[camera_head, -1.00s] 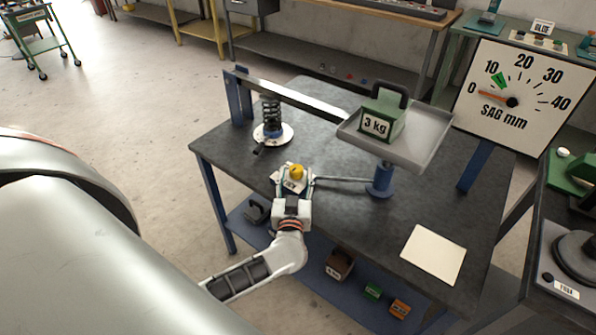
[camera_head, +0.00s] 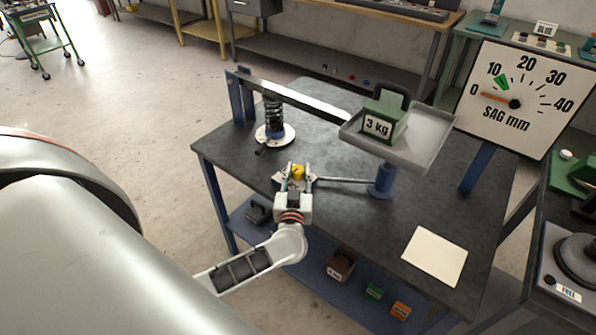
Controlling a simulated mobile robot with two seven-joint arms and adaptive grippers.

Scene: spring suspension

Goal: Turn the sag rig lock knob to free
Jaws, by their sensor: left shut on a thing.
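The yellow lock knob (camera_head: 298,171) stands near the front edge of the dark rig table, on a small pale base at the end of a thin rod. My left gripper (camera_head: 296,176) is at the knob, its fingers on either side and shut on it. The knob's label is mostly hidden behind the gripper. The rod runs right to a blue post (camera_head: 382,181). My right gripper is not in view.
A tray (camera_head: 424,141) holds a green 3 kg weight (camera_head: 385,117). A black spring (camera_head: 273,116) stands at the back left under the beam. The sag dial (camera_head: 516,98) has its red pointer near 0. A blank card (camera_head: 435,256) lies at the front right.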

